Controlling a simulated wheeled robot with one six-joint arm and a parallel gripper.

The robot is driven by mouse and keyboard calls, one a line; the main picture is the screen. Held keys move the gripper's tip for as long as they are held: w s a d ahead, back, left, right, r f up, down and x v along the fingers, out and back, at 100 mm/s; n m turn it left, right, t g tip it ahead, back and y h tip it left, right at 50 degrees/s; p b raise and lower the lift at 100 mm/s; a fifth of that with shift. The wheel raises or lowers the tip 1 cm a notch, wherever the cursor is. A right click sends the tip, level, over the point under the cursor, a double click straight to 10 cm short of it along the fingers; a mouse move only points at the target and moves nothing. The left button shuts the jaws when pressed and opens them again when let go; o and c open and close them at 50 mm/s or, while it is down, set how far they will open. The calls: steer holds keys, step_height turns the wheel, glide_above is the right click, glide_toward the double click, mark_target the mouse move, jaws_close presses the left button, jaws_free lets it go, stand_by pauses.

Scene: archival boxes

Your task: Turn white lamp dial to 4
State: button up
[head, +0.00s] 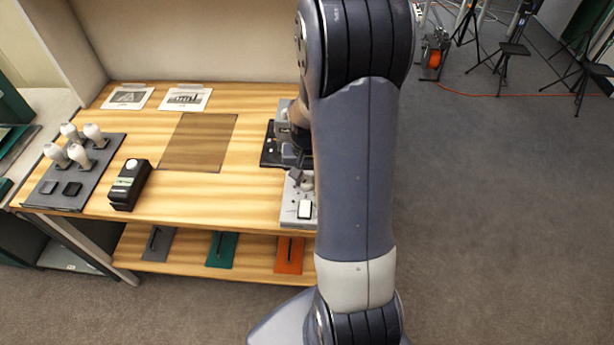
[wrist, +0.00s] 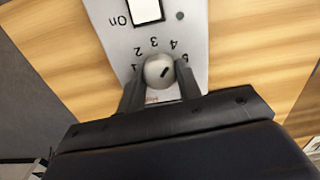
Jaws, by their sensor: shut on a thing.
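The lamp dial is a round pale grey knob (wrist: 158,70) on a light panel (wrist: 120,35), ringed by the numbers 1 to 5 in the wrist view. A short dark mark on the knob slants to the upper right, roughly between 4 and 5; the exact setting is hard to tell. My gripper (wrist: 159,82) is shut on the knob, one finger on each side. In the head view the panel (head: 290,212) lies at the table's right front, and my arm hides part of it and most of the gripper.
A white switch (wrist: 145,10) marked "On" sits on the same panel. On the wooden table (head: 245,185) are a black box with a round white top (head: 128,185), a grey tray with several bulbs (head: 100,165) and two printed cards (head: 187,99). The table's middle front is clear.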

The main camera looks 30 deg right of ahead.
mark_target(307, 180)
steer(key=o, duration=1)
step_height(307, 180, up, 11)
steer(key=shift+f, duration=0.1)
step_height(307, 180, down, 11)
steer(key=shift+r, duration=0.1)
stand_by(0.5)
steer(key=shift+r, duration=0.1)
stand_by(0.4)
